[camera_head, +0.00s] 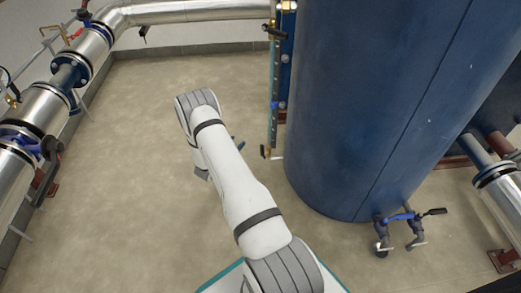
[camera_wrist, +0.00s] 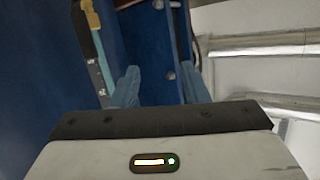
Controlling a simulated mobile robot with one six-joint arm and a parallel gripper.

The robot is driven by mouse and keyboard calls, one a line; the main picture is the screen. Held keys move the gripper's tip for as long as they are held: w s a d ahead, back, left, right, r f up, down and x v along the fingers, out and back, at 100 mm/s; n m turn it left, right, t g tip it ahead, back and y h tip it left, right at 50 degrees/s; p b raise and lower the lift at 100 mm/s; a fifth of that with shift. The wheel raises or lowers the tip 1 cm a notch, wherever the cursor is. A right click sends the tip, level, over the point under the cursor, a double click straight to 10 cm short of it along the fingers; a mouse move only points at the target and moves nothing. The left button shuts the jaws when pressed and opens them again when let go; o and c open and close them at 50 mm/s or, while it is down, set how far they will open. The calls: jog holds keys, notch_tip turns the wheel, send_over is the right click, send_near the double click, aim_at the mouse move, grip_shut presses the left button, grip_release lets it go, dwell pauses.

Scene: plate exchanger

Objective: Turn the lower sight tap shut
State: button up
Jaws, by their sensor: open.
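The sight gauge (camera_head: 273,88) is a narrow upright strip on the left side of the big blue tank (camera_head: 370,100). A small tap with a dark lever (camera_head: 264,151) is at its bottom end, and a small blue handle (camera_head: 279,105) sits higher up. My gripper (camera_head: 238,144) is mostly hidden behind my arm, left of the gauge's bottom end and apart from it in the picture. In the wrist view my gripper's two blue fingers (camera_wrist: 158,88) are spread with nothing between them. The gauge strip (camera_wrist: 97,45) is ahead and to the left; I cannot make out the lower tap there.
Silver pipes with valves (camera_head: 60,75) run along the left wall, and another pipe (camera_head: 190,12) along the back. A blue-handled valve (camera_head: 400,217) stands low in front of the tank. The floor (camera_head: 120,190) left of my arm is clear.

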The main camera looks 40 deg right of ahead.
aim_at(261, 150)
jog(key=s+d+f+m+g+h, duration=0.1)
jog(key=s+d+f+g+h, duration=0.15)
jog(key=s+f, duration=0.35)
jog(key=shift+h, duration=0.55)
jog(key=b+x, duration=0.1)
jog(key=x, duration=0.2)
jog(key=s+b+x, duration=0.1)
jog(key=x, duration=0.2)
jog(key=shift+s+d+r+b, duration=0.15)
jog(key=shift+d+r+b, duration=0.1)
jog(key=shift+b, duration=0.15)
jog(key=shift+d, duration=0.6)
jog(key=shift+r, duration=0.1)
jog(key=shift+w, duration=0.2)
grip_shut()
